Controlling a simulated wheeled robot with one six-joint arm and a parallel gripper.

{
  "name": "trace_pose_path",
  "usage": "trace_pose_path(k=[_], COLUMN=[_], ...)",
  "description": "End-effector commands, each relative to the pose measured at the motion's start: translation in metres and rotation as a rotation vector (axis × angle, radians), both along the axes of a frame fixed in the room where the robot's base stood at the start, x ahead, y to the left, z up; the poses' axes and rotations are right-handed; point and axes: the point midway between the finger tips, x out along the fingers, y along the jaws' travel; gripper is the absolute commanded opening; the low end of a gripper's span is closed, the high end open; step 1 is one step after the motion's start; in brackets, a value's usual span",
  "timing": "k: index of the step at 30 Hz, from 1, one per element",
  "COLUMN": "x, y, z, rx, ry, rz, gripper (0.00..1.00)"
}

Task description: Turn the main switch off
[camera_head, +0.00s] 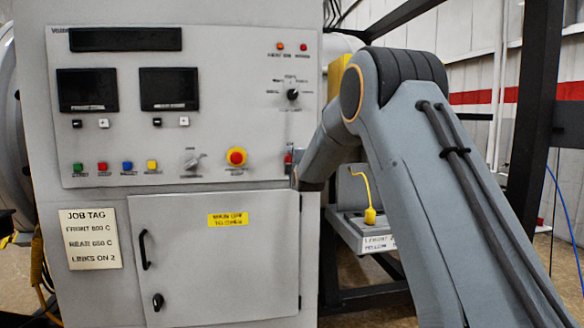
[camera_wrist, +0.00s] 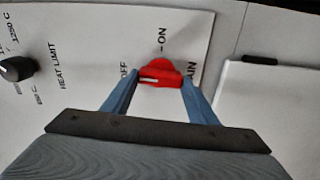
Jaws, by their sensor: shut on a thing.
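The main switch is a red rotary knob (camera_wrist: 162,72) with a pale mark on its handle. In the wrist view, ON is printed above it and OFF to its left, partly hidden by a finger. The handle lies roughly across the picture, with its pale mark towards the left; I cannot tell its exact setting. My gripper (camera_wrist: 159,82) is shut on the knob, one blue finger on each side. In the head view, the red switch (camera_head: 288,158) shows at the panel's right edge, and my arm hides most of the gripper there.
The black heat limit knob (camera_wrist: 16,69) is left in the wrist view.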

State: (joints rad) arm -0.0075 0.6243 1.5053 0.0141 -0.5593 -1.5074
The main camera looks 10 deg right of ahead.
Motion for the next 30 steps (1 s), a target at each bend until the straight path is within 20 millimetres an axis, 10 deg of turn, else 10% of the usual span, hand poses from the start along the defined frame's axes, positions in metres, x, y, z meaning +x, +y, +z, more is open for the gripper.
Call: trace_pose_path(k=[22, 24, 30], x=[-0.0002, -0.0002, -0.0001], y=[0.0, 0.0001, 0.0001], z=[-0.0017, -0.0017, -0.0011], rx=[-0.092, -0.092, -0.091], ry=[0.003, 0.003, 0.001], rz=[0.0, 0.0, 0.0], gripper=[0.31, 0.61, 0.72])
